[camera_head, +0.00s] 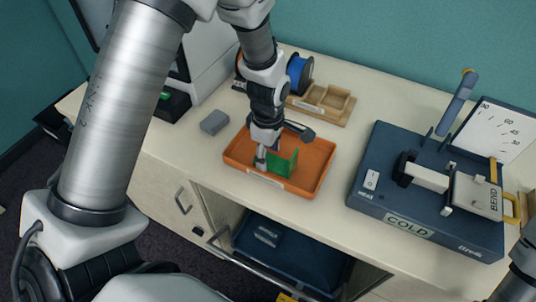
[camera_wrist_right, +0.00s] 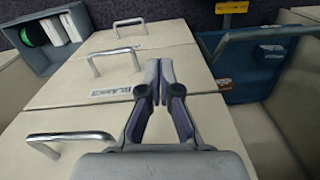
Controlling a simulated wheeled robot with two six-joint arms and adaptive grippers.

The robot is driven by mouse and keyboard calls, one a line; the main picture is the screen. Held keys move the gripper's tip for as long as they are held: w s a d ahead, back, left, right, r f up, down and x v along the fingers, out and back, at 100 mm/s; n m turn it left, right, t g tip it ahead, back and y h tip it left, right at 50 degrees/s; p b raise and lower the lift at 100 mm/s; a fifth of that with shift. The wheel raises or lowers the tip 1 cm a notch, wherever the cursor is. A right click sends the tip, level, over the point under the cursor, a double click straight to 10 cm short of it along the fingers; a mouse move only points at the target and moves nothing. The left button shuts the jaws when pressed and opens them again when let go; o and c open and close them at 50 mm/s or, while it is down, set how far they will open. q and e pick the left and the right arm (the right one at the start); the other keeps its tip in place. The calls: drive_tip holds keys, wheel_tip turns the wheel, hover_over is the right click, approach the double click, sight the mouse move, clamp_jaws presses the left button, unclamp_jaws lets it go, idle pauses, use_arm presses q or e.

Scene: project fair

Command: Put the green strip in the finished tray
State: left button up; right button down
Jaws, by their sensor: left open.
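The green strip (camera_head: 287,163) stands in the orange tray (camera_head: 318,167) on the bench and looks bent, with a raised green face. The tray has a white label on its front edge, too small to read. My left gripper (camera_head: 267,156) is open, pointing down into the tray right beside the strip. Its fingers partly hide the strip's left end, and I cannot tell whether they touch it. My right gripper (camera_wrist_right: 160,68) is in the right wrist view, with its fingertips together and nothing between them, above the cabinet fronts.
A blue bending machine (camera_head: 376,195) marked COLD stands right of the tray. A grey block (camera_head: 214,122) lies left of it, and a wooden holder (camera_head: 325,104) and blue spool (camera_head: 299,72) stand behind. A blue drawer (camera_head: 290,255) is open below the bench.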

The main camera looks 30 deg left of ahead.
sight(268, 161)
use_arm(q)
wheel_tip(268, 161, up, 11)
drive_tip(key=shift+r+b, duration=0.15)
drive_tip(key=shift+b, duration=0.2)
